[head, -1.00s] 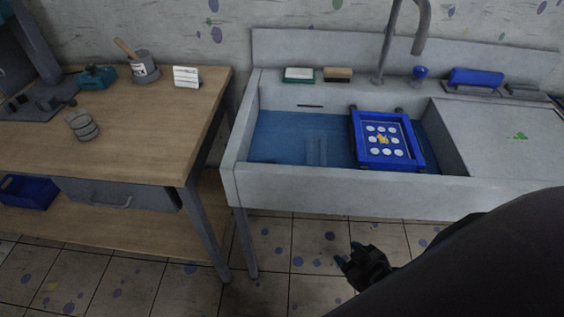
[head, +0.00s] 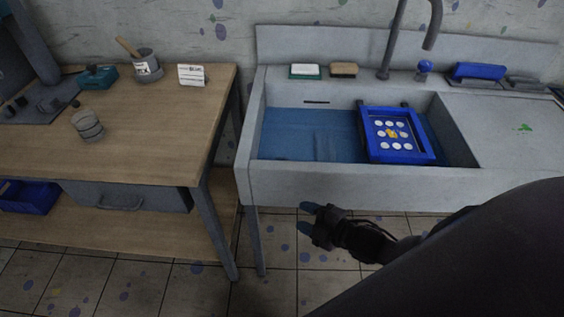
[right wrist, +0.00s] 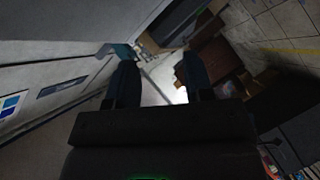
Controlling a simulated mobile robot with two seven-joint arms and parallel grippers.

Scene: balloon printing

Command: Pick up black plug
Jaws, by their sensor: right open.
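I cannot make out a black plug for certain in either view. The stone sink (head: 330,186) holds blue water (head: 285,135), with a faint shape under its surface. A blue frame (head: 428,157) with several white dots and a yellow mark rests at the right of the basin and hides part of it. My right gripper (head: 308,217) is in front of the sink's front wall, below its rim. It is open; its two fingers also show in the right wrist view (right wrist: 157,65), apart, with nothing between them. My left gripper is not in view.
A wooden table (head: 165,150) stands left of the sink, with a tin (head: 146,66), a white card (head: 191,75) and a grey jar (head: 88,125). A faucet (head: 388,45), two sponges (head: 344,69) and a blue knob (head: 424,68) line the sink's back ledge.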

